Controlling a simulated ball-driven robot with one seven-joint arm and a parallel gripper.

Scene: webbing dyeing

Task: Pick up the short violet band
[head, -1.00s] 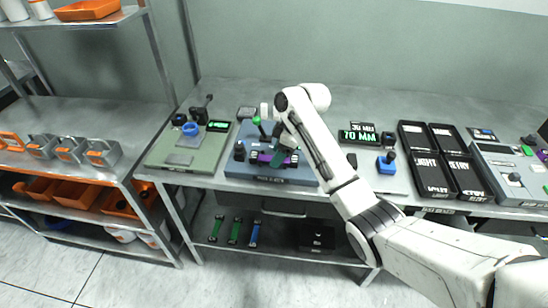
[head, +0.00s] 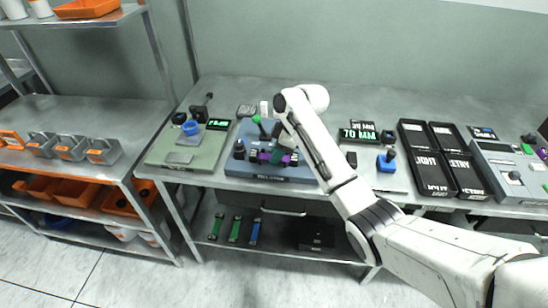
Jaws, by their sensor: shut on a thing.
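The short violet band (head: 290,159) is at the blue-grey fixture board (head: 235,172) on the bench, with violet showing on both sides of my gripper's fingers. My gripper (head: 278,156) points down over the board's front part and is shut on the violet band. The arm and fingers hide part of the band. I cannot tell whether the band still touches the fixture's dark blocks (head: 240,150).
A green board (head: 160,155) with a blue round part stands left of the fixture. Right of it are a 70 MM display (head: 358,134) and black labelled trays (head: 431,177). Green and blue bands (head: 254,232) lie on the lower shelf.

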